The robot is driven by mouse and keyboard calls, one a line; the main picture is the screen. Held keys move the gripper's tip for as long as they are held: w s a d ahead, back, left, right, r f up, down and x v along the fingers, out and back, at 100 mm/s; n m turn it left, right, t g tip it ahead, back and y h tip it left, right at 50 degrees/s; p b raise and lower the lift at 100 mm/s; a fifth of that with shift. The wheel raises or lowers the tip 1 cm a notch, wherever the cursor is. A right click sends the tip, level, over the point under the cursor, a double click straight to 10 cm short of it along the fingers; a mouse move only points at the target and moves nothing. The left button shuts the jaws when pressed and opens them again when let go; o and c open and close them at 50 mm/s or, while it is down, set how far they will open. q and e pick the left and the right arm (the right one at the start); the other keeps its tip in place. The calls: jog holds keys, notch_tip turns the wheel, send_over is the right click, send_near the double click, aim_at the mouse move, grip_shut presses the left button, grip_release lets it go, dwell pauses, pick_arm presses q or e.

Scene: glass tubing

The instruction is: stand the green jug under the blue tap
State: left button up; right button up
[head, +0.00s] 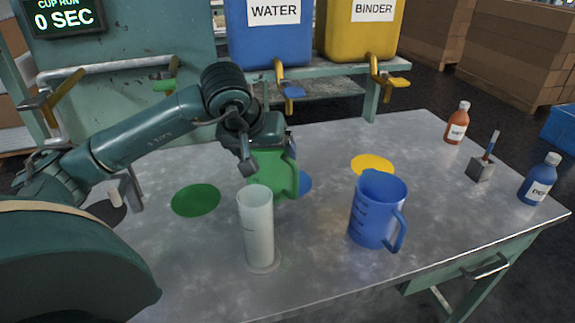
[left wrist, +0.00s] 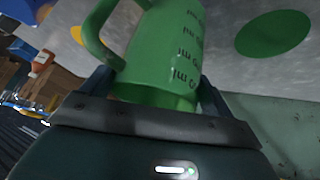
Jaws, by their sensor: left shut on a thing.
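The green jug (head: 284,178) is upright near the back middle of the table, with its handle toward the right. My left gripper (head: 268,150) is shut on it from behind and above; the left wrist view shows the jug (left wrist: 165,45) between the two fingers. The jug partly hides the blue disc (head: 305,182) on the table. I cannot tell whether its base touches the table. The blue tap (head: 291,91) hangs below the blue WATER tank (head: 265,38), behind the jug. My right gripper is not in view.
A clear cylinder (head: 256,230) stands close in front of the jug. A blue jug (head: 377,210) stands to the right, before a yellow disc (head: 373,164). A green disc (head: 196,200) lies bare at left. Bottles (head: 457,123) and a brush holder (head: 480,169) stand at far right.

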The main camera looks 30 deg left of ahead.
pick_arm(q)
jog(key=w+a+f, duration=0.1)
jog(key=w+f, duration=0.3)
jog(key=w, duration=0.4)
jog(key=shift+w+a, duration=0.15)
jog(key=shift+a, duration=0.05)
jog(key=w+f, duration=0.2)
jog(key=shift+w+a+f+p, duration=0.25)
jog(key=shift+w+a+p, duration=0.05)
jog(key=shift+w+p, duration=0.05)
jog(key=o, duration=1.3)
jog(key=shift+c, duration=0.2)
jog(key=v, duration=1.2)
